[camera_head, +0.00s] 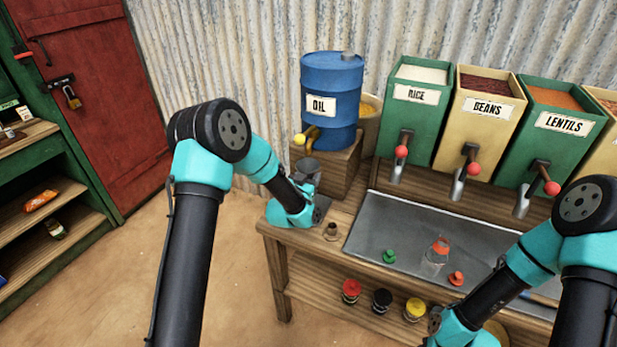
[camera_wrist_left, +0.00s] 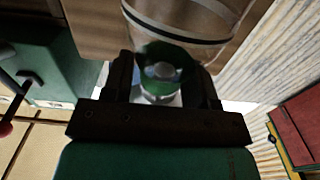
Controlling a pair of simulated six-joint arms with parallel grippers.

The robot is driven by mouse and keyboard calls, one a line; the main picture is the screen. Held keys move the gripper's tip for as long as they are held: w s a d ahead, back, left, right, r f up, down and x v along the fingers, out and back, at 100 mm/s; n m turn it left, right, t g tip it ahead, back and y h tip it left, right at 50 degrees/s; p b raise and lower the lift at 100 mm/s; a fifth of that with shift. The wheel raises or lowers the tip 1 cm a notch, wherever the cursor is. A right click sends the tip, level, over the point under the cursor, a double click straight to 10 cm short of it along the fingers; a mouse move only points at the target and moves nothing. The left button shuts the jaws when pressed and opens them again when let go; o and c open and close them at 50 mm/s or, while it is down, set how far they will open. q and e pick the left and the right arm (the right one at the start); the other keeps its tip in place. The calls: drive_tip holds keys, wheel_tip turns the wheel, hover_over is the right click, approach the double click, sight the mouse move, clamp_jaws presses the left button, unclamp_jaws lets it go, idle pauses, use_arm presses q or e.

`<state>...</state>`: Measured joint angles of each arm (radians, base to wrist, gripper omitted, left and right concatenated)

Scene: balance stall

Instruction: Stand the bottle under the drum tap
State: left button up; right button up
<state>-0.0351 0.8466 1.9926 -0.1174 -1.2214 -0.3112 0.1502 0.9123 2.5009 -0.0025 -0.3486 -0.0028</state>
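My left gripper (camera_wrist_left: 163,72) is in front of the stand, below the tap. In the left wrist view a clear bottle with a green band (camera_wrist_left: 172,54) sits between its fingers, which look closed against both sides. In the head view my wrist mostly hides the bottle, so whether its base touches the bench cannot be told. My right arm reaches the lower right; its gripper is out of frame.
A metal tray (camera_head: 400,225) holds a clear bottle with an orange band (camera_head: 437,250), a green cap (camera_head: 389,256) and an orange cap (camera_head: 456,278). A small brown stopper (camera_head: 331,231) is on the bench. Dispensers (camera_head: 415,110) stand behind. Jars (camera_head: 381,300) sit on the lower shelf.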

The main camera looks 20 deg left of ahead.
use_arm(q)
drive_tip(key=shift+o, duration=0.3)
drive_tip(key=shift+r, duration=0.1)
drive_tip(key=shift+s, duration=0.15)
drive_tip(key=s+a, duration=0.2)
drive_tip(key=s, duration=0.9)
drive_tip(key=shift+s, duration=0.3)
